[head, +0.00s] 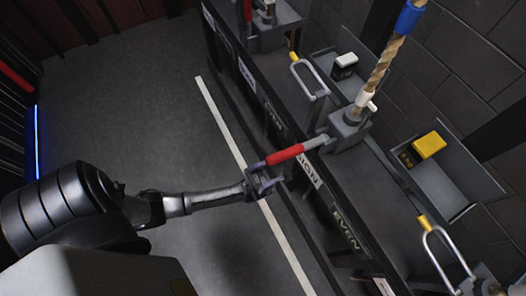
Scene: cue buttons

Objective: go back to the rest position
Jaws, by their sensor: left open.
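My left gripper (264,178) reaches in from the left on its dark arm and is open. It is at the near end of a red-gripped lever (286,154). Its fingers overlap the end of the red grip in this view, and I cannot tell whether they touch it. The lever sticks out toward the left from a grey base block (345,129) on the bench. My right gripper is not in view.
A dark bench (349,188) with labelled front runs diagonally along a brick wall. On it are yellow-tipped metal loop handles (309,78) (446,250), a rope post (378,70), a white-topped block (345,62) and a yellow block (429,145). The grey floor (130,110) at left is clear.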

